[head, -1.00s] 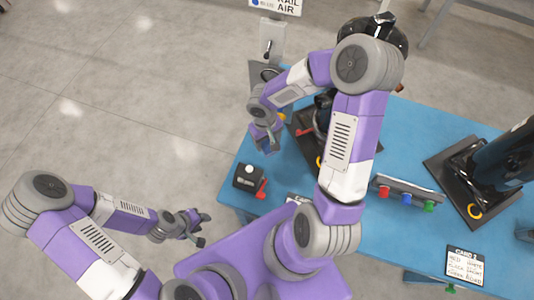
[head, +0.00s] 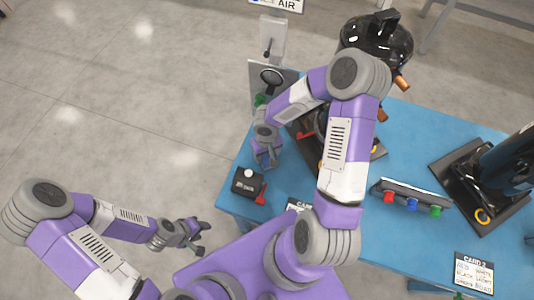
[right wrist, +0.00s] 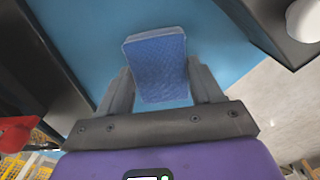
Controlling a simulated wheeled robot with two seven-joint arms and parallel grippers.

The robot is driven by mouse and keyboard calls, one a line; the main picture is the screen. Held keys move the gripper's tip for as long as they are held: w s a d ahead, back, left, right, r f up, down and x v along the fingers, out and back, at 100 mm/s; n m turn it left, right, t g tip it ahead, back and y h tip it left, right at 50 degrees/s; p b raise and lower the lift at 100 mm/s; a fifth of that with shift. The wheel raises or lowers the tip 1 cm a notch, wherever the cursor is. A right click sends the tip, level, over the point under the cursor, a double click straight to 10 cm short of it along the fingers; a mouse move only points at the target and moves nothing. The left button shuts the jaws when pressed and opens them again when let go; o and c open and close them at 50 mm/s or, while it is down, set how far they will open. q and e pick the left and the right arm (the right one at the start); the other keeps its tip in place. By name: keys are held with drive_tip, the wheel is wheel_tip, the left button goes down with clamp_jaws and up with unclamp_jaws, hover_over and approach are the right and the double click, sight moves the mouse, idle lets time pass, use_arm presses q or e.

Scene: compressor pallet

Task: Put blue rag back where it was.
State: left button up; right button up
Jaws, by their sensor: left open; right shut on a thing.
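The blue rag (right wrist: 156,62) is a small, thick blue pad in the right wrist view. My right gripper (right wrist: 160,85) is shut on it, with one dark finger on each side. The blue tabletop (right wrist: 90,30) lies beneath; I cannot tell whether the rag touches it. In the head view my right gripper (head: 267,158) is over the left part of the blue table (head: 405,140), and the rag is not clearly visible there. My left gripper (head: 195,240) is open and empty, away from the table over the floor.
A black box with a white button (head: 248,184) and red lever stands at the table's left front edge. A black compressor (head: 376,40) stands behind my right arm. A rack with red, blue and green pieces (head: 410,199) lies mid-table. Another dark machine (head: 505,165) stands at right.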

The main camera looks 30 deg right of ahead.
drive_tip(key=o, duration=1)
wheel_tip(320, 180, up, 12)
drive_tip(key=p, duration=0.4)
